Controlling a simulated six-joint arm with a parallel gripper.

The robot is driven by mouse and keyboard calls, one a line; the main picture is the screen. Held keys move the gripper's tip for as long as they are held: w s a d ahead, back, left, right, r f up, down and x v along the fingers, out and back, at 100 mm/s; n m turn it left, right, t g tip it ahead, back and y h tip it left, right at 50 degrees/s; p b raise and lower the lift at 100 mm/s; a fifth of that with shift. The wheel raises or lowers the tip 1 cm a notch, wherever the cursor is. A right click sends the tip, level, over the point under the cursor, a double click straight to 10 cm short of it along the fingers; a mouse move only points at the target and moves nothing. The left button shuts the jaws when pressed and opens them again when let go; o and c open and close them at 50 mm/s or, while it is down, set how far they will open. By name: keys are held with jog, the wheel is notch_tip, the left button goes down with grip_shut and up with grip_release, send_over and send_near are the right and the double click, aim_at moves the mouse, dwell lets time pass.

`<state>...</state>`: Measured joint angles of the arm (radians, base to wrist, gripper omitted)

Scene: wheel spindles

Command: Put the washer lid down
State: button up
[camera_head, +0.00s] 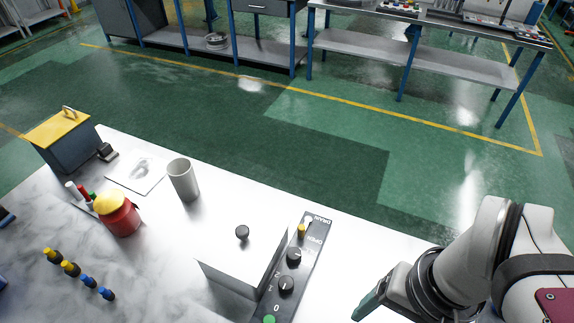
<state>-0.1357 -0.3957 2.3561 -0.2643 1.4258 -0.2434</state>
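The washer is a pale metal box (231,279) at the front middle of the white table, beside a dark control panel. Its pale lid (258,243) appears to lie flat on top, with a round black knob (242,232) standing up from it. My gripper (362,310) is at the bottom right, to the right of the panel and apart from the lid. Its dark green fingertip end points down and left. I see it from the side, so the gap between the fingers is hidden.
The control panel (272,296) has knobs, a green button and "DRAIN" and "OPEN" labels. A grey cup (183,180), red pot with yellow top (118,216), yellow-lidded box (67,148) and several small yellow and blue pegs (88,281) stand left. Table between cup and washer is clear.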

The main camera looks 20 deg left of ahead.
jog(key=w+a+r+n, duration=0.3)
jog(key=w+a+n, duration=0.3)
jog(key=n, duration=0.1)
jog(key=n+h, duration=0.2)
jog(key=n, duration=1.4)
send_over(242, 230)
jog(key=f, duration=0.1)
jog(key=shift+n, duration=0.3)
notch_tip(242, 230, down, 15)
jog(key=shift+f, duration=0.35)
grip_shut()
